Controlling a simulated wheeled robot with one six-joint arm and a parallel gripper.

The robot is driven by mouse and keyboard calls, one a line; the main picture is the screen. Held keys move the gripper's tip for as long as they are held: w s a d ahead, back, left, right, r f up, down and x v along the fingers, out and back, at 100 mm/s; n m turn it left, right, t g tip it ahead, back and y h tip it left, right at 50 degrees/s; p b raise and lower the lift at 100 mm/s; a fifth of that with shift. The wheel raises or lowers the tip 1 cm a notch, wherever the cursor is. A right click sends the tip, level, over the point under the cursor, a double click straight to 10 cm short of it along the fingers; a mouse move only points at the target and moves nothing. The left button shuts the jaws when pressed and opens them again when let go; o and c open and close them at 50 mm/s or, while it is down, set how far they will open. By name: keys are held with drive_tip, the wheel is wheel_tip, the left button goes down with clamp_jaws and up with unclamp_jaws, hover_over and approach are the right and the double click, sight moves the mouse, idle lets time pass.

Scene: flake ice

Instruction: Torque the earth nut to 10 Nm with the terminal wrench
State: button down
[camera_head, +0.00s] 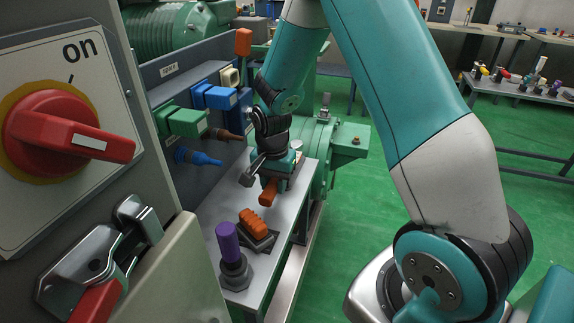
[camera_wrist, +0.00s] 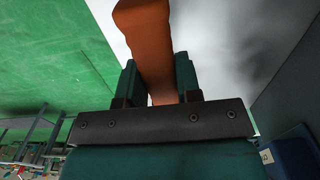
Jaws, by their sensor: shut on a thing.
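My gripper (camera_head: 272,178) is over the grey bench, beside the connector panel. It is shut on an orange-handled tool (camera_head: 268,192), which looks like the terminal wrench. In the wrist view the orange handle (camera_wrist: 150,45) runs between the two jaws (camera_wrist: 157,85) and out beyond them. A dark grey piece (camera_head: 250,173) sticks out to the left by the gripper; I cannot tell whether it belongs to the tool. I cannot make out the earth nut in either view.
The bench (camera_head: 222,208) also bears an orange ribbed handle (camera_head: 252,222) and a purple handle (camera_head: 228,242) in dark holders. Green (camera_head: 187,121) and blue (camera_head: 214,96) connectors stick out from the panel. A red switch (camera_head: 62,133) is at the near left. Green floor lies right.

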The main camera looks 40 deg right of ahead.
drive_tip(key=shift+r+p, duration=0.4)
drive_tip(key=shift+r, duration=0.05)
drive_tip(key=shift+r+p, duration=2.6)
drive_tip(key=shift+r, duration=0.35)
